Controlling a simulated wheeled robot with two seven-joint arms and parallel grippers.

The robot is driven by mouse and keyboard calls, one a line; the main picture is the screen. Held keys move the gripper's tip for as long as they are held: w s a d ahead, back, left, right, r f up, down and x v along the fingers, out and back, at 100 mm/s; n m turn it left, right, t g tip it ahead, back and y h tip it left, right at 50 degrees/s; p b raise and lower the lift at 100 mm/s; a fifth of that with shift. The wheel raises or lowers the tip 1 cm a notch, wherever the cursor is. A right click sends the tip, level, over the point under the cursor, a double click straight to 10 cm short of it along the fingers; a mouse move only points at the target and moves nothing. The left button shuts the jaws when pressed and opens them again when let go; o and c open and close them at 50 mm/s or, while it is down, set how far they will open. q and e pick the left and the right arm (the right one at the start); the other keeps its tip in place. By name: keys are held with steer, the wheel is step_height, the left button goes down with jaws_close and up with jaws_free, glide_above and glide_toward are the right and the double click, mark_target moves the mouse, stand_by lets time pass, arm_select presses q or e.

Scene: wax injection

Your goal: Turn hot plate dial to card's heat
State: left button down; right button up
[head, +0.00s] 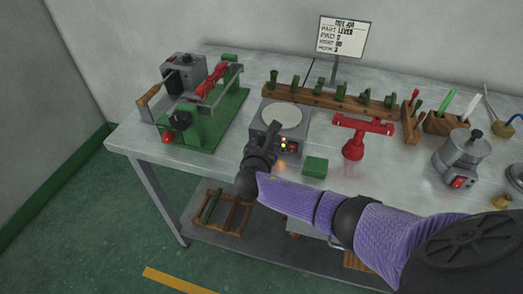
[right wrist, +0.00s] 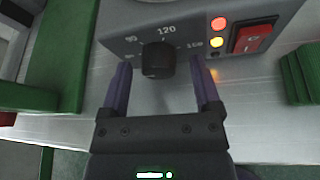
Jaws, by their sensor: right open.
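The hot plate (head: 281,118) is a grey box with a pale round top, near the table's front. Its black dial (right wrist: 158,60) shows in the right wrist view, with 90, 120 and 150 marked around it; I cannot tell where its pointer stands. My right gripper (right wrist: 160,68) is open, its purple fingers on either side of the dial, with visible gaps. In the head view the right gripper (head: 264,141) covers the dial. The white card (head: 343,38) stands on a post behind; its heat line is blurred, perhaps 90. My left gripper is out of view.
A red rocker switch (right wrist: 252,37) and lit lamps (right wrist: 218,24) sit right of the dial. A green block (head: 315,167) lies right of the hot plate, near a red stand (head: 355,140). A green-based press (head: 205,115) stands left. A metal pot (head: 462,155) stands right.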

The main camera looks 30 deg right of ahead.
jaws_close()
